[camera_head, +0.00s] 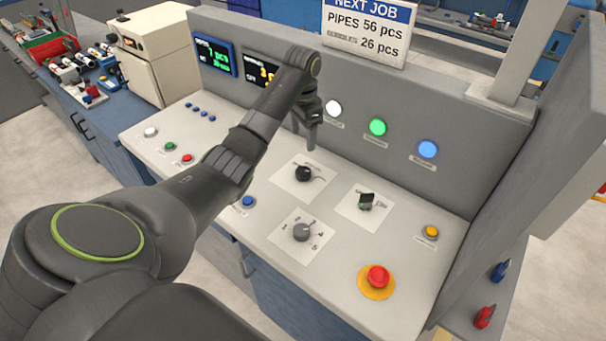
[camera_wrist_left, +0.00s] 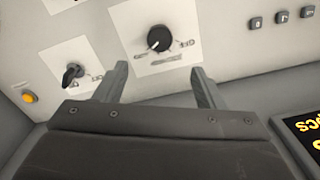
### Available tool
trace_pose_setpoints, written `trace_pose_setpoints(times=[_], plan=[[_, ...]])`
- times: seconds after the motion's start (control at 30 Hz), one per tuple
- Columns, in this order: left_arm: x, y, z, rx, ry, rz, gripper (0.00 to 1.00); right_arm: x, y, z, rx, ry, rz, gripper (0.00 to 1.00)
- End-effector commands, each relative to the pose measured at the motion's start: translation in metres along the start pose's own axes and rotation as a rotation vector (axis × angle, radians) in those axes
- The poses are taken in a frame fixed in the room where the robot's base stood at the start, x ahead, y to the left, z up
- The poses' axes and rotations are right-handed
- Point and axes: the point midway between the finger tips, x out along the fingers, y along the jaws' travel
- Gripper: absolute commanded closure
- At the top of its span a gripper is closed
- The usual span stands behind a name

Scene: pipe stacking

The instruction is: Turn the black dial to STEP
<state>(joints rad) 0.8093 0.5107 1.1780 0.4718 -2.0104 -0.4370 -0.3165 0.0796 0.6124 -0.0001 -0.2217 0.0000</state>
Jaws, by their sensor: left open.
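The black dial (camera_head: 304,173) sits on a white plate on the sloped control panel. In the left wrist view it is a round black knob (camera_wrist_left: 159,39) with a light pointer mark towards the lower left; its labels are too blurred to read. My left gripper (camera_head: 309,132) hangs above and behind the dial, near the upright back panel. In the wrist view its two fingers (camera_wrist_left: 160,85) are apart and empty, short of the dial and not touching it. My right gripper is out of view.
A black switch (camera_head: 366,201) stands to the right of the dial and a grey dial (camera_head: 302,232) in front. A red emergency button (camera_head: 377,277) and a yellow button (camera_head: 431,232) are at the right. Lit white, green (camera_head: 378,127) and blue lamps line the back panel.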

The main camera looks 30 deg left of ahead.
Motion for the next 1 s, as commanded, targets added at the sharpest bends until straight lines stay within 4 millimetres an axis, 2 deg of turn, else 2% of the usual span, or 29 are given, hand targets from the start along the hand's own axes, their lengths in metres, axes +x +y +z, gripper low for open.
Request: trace_pose_setpoints(times=[0.03, 0.2, 0.37, 0.4, 0.7, 0.83, 1.0], plan=[[0.012, 0.000, 0.000, 0.000, 0.000, 0.000, 0.37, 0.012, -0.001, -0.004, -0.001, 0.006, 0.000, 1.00], [0.031, 0.000, 0.000, 0.000, 0.000, 0.000, 0.37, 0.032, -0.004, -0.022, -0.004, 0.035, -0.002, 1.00], [0.049, 0.000, 0.000, 0.000, 0.000, 0.000, 0.37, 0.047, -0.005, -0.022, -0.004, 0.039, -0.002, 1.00], [0.055, 0.001, 0.001, 0.000, -0.002, 0.003, 0.37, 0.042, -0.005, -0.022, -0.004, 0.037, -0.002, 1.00], [0.108, 0.001, 0.000, 0.000, -0.002, 0.002, 0.37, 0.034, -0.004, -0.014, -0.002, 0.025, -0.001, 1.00], [0.121, 0.000, 0.000, 0.000, 0.000, 0.000, 0.37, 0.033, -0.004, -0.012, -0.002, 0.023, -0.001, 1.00], [0.127, 0.000, 0.000, 0.000, 0.000, -0.001, 0.37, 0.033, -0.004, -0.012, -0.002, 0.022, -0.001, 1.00]])
